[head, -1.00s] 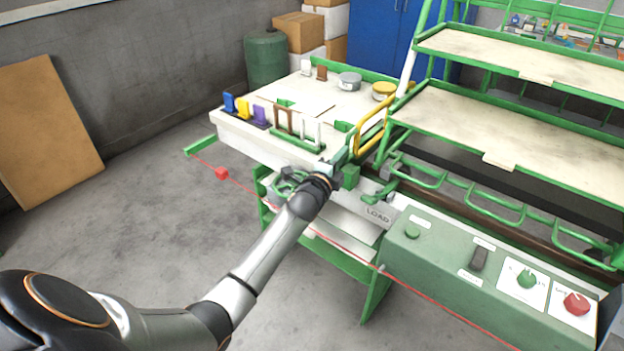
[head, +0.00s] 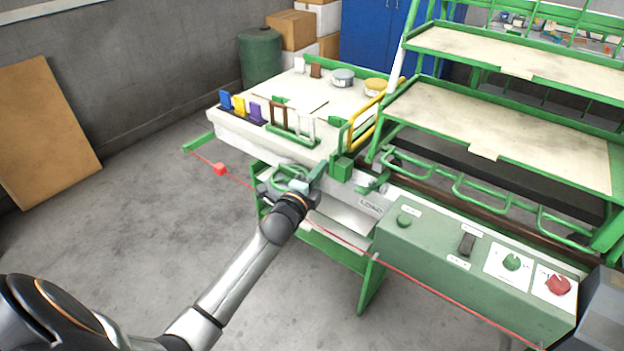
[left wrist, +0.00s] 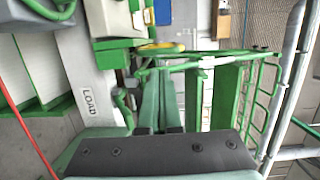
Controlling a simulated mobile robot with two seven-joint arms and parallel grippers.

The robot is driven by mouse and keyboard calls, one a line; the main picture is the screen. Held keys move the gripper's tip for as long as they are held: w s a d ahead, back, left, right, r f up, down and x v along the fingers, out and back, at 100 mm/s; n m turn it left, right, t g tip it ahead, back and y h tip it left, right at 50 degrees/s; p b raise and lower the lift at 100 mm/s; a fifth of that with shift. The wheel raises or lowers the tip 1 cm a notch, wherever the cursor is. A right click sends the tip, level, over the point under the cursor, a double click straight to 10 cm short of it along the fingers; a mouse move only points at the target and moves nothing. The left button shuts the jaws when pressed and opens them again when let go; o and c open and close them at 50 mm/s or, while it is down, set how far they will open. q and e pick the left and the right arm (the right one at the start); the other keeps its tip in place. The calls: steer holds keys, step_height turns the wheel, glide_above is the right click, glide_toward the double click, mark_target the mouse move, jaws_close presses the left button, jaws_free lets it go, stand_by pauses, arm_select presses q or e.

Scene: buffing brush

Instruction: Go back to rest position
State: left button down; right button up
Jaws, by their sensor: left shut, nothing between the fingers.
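My left gripper (head: 310,182) is at the front edge of the green and white bench, just left of the green block (head: 342,168) below the yellow handle (head: 362,122). It holds nothing, and its green fingers are together in the left wrist view (left wrist: 160,105). The LOAD label (head: 371,205) is to its right on the bench front, and it also shows in the left wrist view (left wrist: 89,104). My right gripper is in neither view.
A green control box (head: 440,262) with a red knob (head: 558,285) is at the right. Green-framed shelves (head: 500,118) stand behind it. The floor (head: 150,220) at left is clear.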

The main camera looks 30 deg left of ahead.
arm_select(q)
steer(key=s+d+f+n+g+h+p, duration=0.1)
steer(key=s+d+f+n, duration=0.4)
steer(key=s, duration=0.5)
steer(key=s+d+f+n+g+h+p, duration=0.2)
steer(key=s+d+f, duration=0.4)
steer(key=s, duration=0.5)
steer(key=s+d+f+n+g+h+p, duration=0.1)
steer(key=s+d+f+n+g+p, duration=0.2)
steer(key=s, duration=0.8)
step_height(320, 180, down, 2)
steer(key=d+n+g, duration=0.2)
steer(key=n, duration=0.2)
steer(key=shift+d+f+n+h, duration=0.15)
steer(key=shift+f+n+h, duration=0.1)
steer(key=shift+n+h, duration=0.05)
steer(key=shift+w+d, duration=0.1)
steer(key=shift+d, duration=0.05)
